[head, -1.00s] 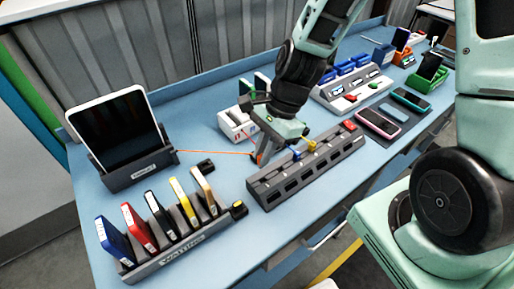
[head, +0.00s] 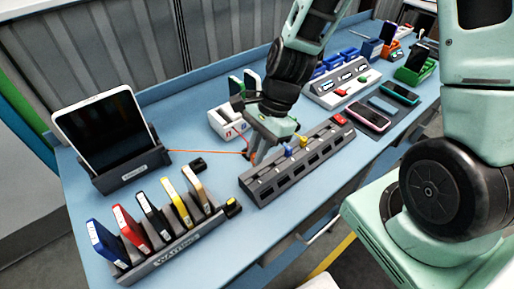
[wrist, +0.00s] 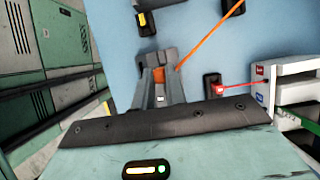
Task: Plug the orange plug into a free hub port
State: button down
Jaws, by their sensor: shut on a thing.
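My gripper (head: 256,150) points down just behind the left part of the dark hub (head: 262,187). In the wrist view my gripper (wrist: 159,84) is shut on the orange plug (wrist: 158,75), which shows between the fingers. The orange cable (head: 205,151) runs from the plug to the tablet stand at the left. A blue plug (head: 289,152) and a yellow plug (head: 303,141) sit in the hub, and a red part (head: 338,119) is at its far right end. The other hub slots look empty. I cannot make out the hub in the wrist view.
The tablet stand (head: 130,172) and a "WAITING" rack (head: 165,252) of coloured devices stand at the left. A white box (head: 222,125) with a red cable is behind my gripper. Phones (head: 370,116) lie right of the hub.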

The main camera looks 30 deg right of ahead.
jog(key=shift+f+b, duration=1.55)
jog(key=shift+f, duration=0.75)
jog(key=shift+f+b, duration=0.5)
jog(key=shift+f, duration=0.2)
dwell(0.4)
jog(key=c, duration=0.9)
grip_release()
jog(key=shift+c, duration=0.2)
jog(key=shift+r, duration=0.1)
notch_tip(320, 180, up, 7)
jog(key=p, duration=0.7)
